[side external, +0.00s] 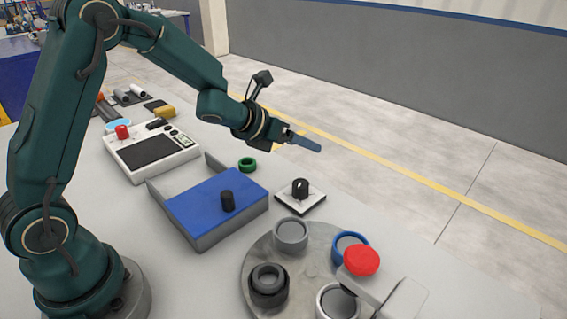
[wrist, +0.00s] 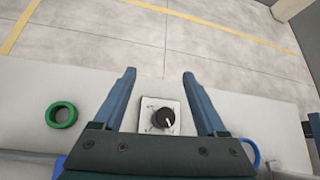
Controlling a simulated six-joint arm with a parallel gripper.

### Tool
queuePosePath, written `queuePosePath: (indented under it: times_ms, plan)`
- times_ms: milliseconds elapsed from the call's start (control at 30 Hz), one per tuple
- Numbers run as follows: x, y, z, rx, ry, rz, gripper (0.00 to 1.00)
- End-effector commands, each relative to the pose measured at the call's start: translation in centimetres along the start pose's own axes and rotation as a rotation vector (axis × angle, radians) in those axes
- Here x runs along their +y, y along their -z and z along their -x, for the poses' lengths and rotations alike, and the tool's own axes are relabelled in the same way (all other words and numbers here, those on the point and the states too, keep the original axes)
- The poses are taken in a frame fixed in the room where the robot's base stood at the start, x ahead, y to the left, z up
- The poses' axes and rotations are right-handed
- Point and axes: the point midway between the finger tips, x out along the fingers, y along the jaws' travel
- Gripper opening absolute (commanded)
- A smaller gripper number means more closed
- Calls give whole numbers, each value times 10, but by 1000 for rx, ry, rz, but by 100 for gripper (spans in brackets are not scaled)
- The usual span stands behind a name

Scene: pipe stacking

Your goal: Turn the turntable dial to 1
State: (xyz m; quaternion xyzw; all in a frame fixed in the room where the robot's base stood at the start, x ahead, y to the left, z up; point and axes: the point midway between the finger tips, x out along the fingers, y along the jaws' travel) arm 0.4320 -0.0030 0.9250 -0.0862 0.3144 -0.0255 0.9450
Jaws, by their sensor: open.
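The dial (side external: 301,188) is a black knob with a white pointer mark on a small white square plate (side external: 314,203), on the table behind the turntable. In the wrist view the dial (wrist: 163,118) lies between the two fingers, its white mark pointing to the lower right. The plate's numbers are too small to read. My gripper (side external: 309,144) is open and empty, above the dial and apart from it; its blue fingers also show in the wrist view (wrist: 158,72). The grey round turntable (side external: 258,248) carries several ring-shaped parts.
A blue-topped box (side external: 190,205) with a black peg (side external: 228,201) stands left of the dial. A green ring (side external: 247,164) lies behind the box. A red round cap (side external: 362,260) is at the turntable's right. A control panel (side external: 150,150) sits further left. The table's far edge is close behind the dial.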

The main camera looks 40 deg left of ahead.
Motion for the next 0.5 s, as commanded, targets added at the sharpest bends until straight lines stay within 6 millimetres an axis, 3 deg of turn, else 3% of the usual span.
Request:
queuePosePath:
  times_ms: [233,500]
  plan:
    - [-16,45,11,113,242,-374,74]
    - [-5,71,15,191,295,-487,74]
